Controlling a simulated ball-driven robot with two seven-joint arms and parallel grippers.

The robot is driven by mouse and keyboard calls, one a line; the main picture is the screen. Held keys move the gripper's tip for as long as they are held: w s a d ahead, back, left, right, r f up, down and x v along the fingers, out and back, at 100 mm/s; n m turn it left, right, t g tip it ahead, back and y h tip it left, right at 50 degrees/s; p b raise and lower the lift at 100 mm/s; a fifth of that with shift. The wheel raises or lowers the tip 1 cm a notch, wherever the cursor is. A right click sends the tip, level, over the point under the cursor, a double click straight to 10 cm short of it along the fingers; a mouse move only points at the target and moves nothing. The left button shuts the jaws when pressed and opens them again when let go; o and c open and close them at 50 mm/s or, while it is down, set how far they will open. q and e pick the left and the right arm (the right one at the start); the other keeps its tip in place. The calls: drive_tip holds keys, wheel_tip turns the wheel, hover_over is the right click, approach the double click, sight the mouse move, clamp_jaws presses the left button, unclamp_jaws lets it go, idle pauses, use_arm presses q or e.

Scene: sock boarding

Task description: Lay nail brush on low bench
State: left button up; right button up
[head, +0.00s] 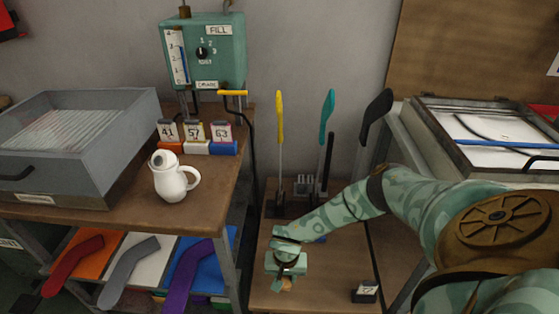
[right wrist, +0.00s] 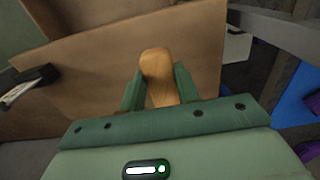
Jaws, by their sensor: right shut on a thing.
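My right gripper (head: 288,272) reaches down over the low bench (head: 325,280) from the right. It is shut on the nail brush, whose tan wooden body (head: 287,285) shows just below the fingers. In the right wrist view the brush (right wrist: 157,68) stands out between the two green fingers of the gripper (right wrist: 159,92), with the brown bench top (right wrist: 100,75) behind it. Any bristles are hidden. I cannot tell whether the brush touches the bench. My left gripper is not in view.
A small black numbered block (head: 365,292) sits at the bench's front right. Tall tools with yellow (head: 279,118), teal (head: 328,105) and black handles stand at the back. A higher table with a white jug (head: 172,178) is on the left. The bench's middle right is bare.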

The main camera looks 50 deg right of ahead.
sight(285, 279)
drive_tip(key=shift+w+d+f+b, duration=0.2)
drive_tip(key=shift+d+f, duration=0.05)
drive_tip(key=shift+f, duration=0.15)
drive_tip(key=shift+w+d+f+b, duration=0.15)
drive_tip(key=shift+w+d+f, duration=0.05)
drive_tip(key=shift+f, duration=0.2)
drive_tip(key=f, duration=0.1)
drive_tip(key=f+b, duration=0.2)
drive_tip(key=shift+w+d+f, duration=0.2)
drive_tip(key=shift+d+f, duration=0.1)
drive_tip(key=shift+d, duration=0.05)
drive_tip(key=shift+w+f, duration=0.1)
drive_tip(key=shift+f, duration=0.05)
drive_tip(key=o, duration=1)
use_arm(q)
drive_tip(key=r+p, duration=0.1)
drive_tip(key=p, duration=0.2)
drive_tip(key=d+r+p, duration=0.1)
drive_tip(key=p, duration=0.2)
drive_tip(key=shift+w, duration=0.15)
use_arm(e)
drive_tip(key=shift+o, duration=0.2)
drive_tip(key=r, duration=1.2)
drive_tip(key=shift+s+a+r, duration=0.15)
drive_tip(key=shift+s+r, duration=0.05)
